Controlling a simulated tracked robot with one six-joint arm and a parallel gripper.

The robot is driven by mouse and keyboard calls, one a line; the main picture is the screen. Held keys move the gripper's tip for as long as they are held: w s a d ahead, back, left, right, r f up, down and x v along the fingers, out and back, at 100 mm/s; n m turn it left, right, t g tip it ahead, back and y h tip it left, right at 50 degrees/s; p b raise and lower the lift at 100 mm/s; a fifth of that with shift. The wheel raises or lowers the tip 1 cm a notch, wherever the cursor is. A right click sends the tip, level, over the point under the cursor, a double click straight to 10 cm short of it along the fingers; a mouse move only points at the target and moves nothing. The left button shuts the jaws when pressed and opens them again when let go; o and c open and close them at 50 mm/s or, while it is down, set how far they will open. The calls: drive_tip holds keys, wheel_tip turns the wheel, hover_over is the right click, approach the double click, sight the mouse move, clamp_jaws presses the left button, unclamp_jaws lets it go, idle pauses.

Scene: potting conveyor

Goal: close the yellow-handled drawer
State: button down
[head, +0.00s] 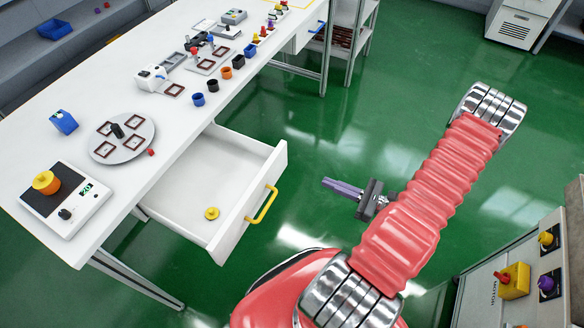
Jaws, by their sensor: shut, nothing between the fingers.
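The white drawer (184,189) is pulled out from under the front edge of the white table. Its yellow handle (262,204) is on the drawer's outer front panel, facing right. A small yellow round piece (212,213) lies on the drawer floor. My gripper (328,183) is right of the drawer, apart from the handle, with its purple-grey fingers pointing left toward the drawer front. The fingers lie together and hold nothing.
The white table (190,120) carries a round plate (104,150) with square frames, a scale (65,198), several coloured cups and a white device (150,78). A blue-handled drawer (306,36) is farther back. A panel with knobs (520,275) stands at lower right. Green floor is clear between.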

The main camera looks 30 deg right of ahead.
sight(282, 164)
drive_tip(key=shift+w+a, duration=0.1)
drive_tip(key=x, duration=1.3)
drive_tip(key=shift+w+a, duration=0.2)
drive_tip(key=shift+w, duration=0.1)
idle(0.5)
